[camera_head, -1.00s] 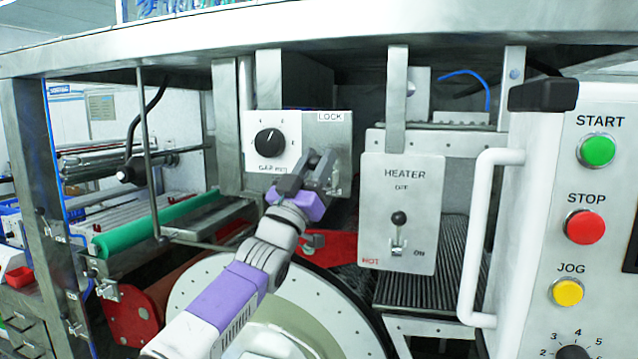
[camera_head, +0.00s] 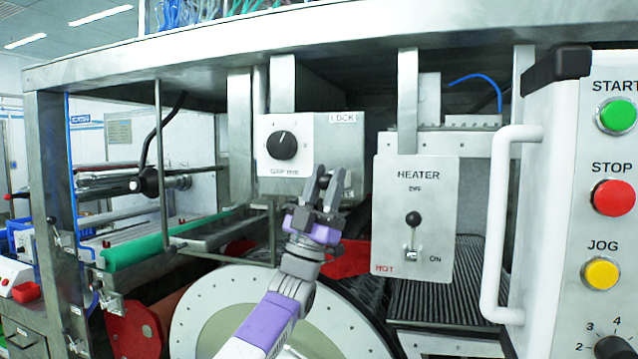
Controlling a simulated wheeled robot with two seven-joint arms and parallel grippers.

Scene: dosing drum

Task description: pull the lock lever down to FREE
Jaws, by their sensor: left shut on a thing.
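The lock panel is a pale metal plate with a LOCK label (camera_head: 343,117) at its upper right. My left gripper (camera_head: 328,180) is in front of the lower right part of this plate, its fingers pointing up. It is shut on the lock lever, which is mostly hidden behind and between the fingers. No FREE label can be read; the plate's lower right is covered by the gripper. My right gripper is not in view.
A black dial (camera_head: 282,145) is just left of the gripper. The heater panel (camera_head: 414,255) with its small lever hangs to the right. A white handle (camera_head: 494,230) and a START, STOP and JOG button panel stand further right. A large pale drum (camera_head: 205,310) is below.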

